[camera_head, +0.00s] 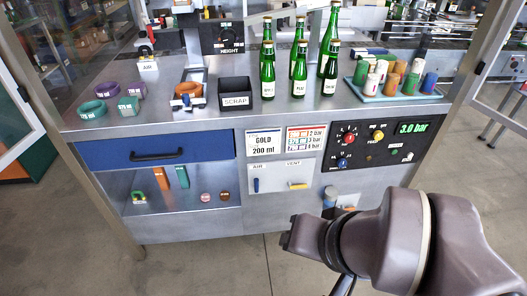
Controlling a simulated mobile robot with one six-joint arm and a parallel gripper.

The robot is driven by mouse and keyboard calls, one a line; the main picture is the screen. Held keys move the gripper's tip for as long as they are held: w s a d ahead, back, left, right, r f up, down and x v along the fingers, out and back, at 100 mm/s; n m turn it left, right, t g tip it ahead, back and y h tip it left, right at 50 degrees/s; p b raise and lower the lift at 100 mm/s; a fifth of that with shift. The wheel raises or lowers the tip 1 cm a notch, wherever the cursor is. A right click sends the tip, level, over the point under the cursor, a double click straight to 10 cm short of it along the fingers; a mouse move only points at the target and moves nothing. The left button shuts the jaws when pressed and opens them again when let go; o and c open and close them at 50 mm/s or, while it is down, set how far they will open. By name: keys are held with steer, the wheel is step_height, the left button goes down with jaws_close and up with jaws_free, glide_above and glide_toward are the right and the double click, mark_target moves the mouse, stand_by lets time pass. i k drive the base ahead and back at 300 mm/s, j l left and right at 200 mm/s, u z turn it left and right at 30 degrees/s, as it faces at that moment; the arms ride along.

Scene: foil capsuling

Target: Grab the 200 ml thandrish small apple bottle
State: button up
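Several green bottles (299,72) with white labels stand upright in a group at the middle of the steel bench. The front row has a left bottle (267,71), a middle one and a right bottle (330,72); taller ones stand behind. The labels are too small to read surely, so I cannot tell which is the small apple bottle. My gripper (290,236) is at the lower right, in front of the bench and below its top, well apart from the bottles. Its fingers are not clear enough to tell open from shut.
A black scrap bin (236,97) stands left of the bottles. A tray (385,92) of coloured capsules stands to their right. Ring rolls (93,109) lie at the far left. The bench front has a blue drawer (155,152) and a control panel (372,141). Clear bench top lies before the bottles.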

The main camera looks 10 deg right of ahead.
mark_target(268, 75)
steer(key=i, duration=0.6)
steer(key=i+l+u, duration=0.15)
steer(key=l+u, duration=0.35)
steer(key=l, duration=0.6)
steer(key=l+u, duration=0.5)
steer(key=l, duration=0.6)
steer(key=k, duration=0.05)
